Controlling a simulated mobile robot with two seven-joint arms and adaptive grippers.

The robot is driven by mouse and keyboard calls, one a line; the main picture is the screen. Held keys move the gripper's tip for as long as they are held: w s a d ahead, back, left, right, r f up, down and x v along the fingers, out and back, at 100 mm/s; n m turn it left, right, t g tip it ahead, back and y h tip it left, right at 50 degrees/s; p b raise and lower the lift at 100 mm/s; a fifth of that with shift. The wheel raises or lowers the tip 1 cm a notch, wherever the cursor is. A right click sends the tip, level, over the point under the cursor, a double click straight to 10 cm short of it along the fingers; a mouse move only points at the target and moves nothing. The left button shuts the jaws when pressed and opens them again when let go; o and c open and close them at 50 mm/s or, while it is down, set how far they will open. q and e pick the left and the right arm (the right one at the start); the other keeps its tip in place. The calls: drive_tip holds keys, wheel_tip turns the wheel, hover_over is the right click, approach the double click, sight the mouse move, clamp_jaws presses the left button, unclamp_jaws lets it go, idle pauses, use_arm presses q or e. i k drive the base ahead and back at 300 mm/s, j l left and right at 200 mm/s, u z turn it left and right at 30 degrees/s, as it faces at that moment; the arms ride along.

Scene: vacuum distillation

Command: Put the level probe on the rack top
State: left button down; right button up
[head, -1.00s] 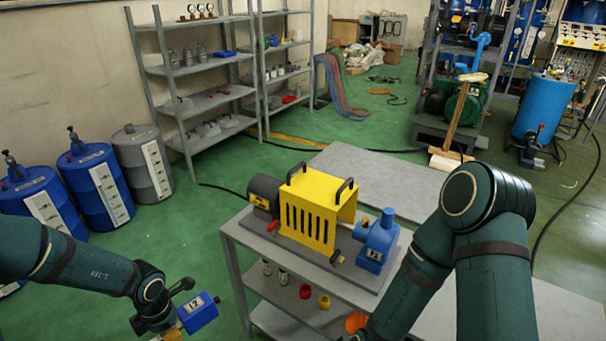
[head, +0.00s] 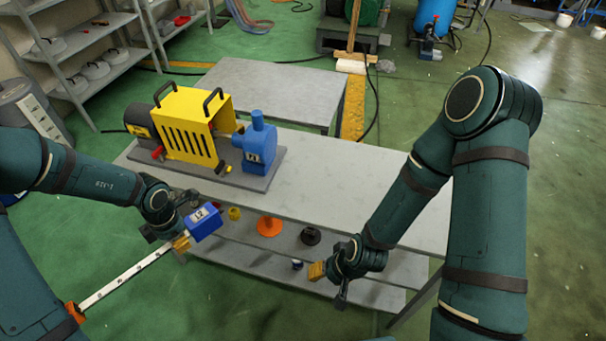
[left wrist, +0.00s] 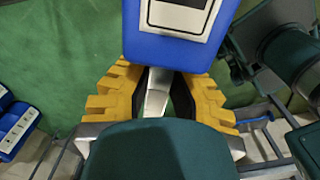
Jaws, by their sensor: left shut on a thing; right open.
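The level probe (head: 205,219) has a blue box head with a white label and a long white graduated rod ending in an orange piece at lower left. My left gripper (head: 181,243) is shut on it just below the blue head, and the rod slants down to the left, clear of the rack. In the left wrist view the blue head (left wrist: 180,48) stands beyond the yellow fingers (left wrist: 158,100). The grey rack top (head: 355,185) is bare on its right half. My right gripper (head: 322,278) is open and empty in front of the rack's lower shelves.
A yellow-guarded motor (head: 190,128) and a blue pump (head: 256,145) on a base plate fill the rack top's left part. An orange cone-like item (head: 269,226) and a dark item (head: 311,236) sit on the shelf below. Another grey table (head: 265,88) stands behind.

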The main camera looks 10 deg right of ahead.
sight(359, 191)
drive_tip(key=l+z, duration=0.6)
drive_tip(key=i+l+z, duration=0.25)
drive_tip(key=l+z, duration=0.15)
drive_tip(key=i+l+z, duration=0.35)
